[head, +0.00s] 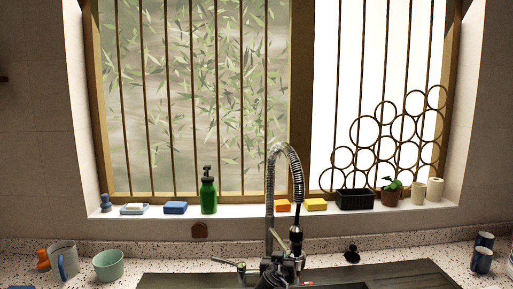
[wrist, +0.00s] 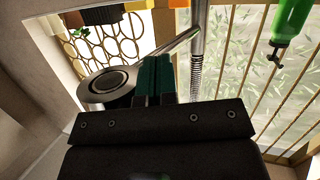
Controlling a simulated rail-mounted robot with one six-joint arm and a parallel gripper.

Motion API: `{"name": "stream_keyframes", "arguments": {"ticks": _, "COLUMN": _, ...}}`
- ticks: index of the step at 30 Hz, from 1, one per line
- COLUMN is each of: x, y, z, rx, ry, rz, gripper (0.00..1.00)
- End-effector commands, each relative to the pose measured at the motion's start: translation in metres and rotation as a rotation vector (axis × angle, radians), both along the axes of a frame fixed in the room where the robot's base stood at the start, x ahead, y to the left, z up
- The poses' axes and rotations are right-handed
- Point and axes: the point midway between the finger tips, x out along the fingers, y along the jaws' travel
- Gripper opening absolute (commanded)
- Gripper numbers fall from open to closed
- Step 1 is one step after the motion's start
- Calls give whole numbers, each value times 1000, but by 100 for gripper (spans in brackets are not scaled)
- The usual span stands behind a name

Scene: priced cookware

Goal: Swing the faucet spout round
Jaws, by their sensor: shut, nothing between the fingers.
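The faucet (head: 270,205) stands at the sink, with a tall metal pipe, a coiled spring arching over to the right and a dark spray head (head: 296,238) hanging down. In the wrist view, which is upside down, the metal pipe and spring (wrist: 196,70) run just right of my gripper (wrist: 153,68). Its teal fingers are shut together and empty. A metal rod (wrist: 172,47) runs from the pipe behind the fingers towards a round dark disc (wrist: 107,84) on the left. I cannot tell whether the fingers touch the rod. Dark parts hide the faucet's foot in the head view.
A green soap bottle (head: 208,191), sponges (head: 316,204), a black basket (head: 354,199) and a plant (head: 391,192) line the sill. Mugs (head: 64,260) and a green cup (head: 108,265) stand left; dark cups (head: 482,258) stand right. The window is behind.

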Motion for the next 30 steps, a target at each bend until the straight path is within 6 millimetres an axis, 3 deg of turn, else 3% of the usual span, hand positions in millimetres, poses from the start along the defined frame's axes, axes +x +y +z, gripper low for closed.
{"name": "stream_keyframes", "arguments": {"ticks": 9, "x": 20, "y": -36, "z": 1, "rx": -1, "ry": -2, "rz": 6, "gripper": 0}}
{"name": "stream_keyframes", "arguments": {"ticks": 20, "x": 19, "y": -39, "z": 1, "rx": -2, "ry": -1, "rz": 5, "gripper": 0}}
{"name": "stream_keyframes", "arguments": {"ticks": 30, "x": 35, "y": -58, "z": 1, "rx": -2, "ry": -1, "rz": 3, "gripper": 0}}
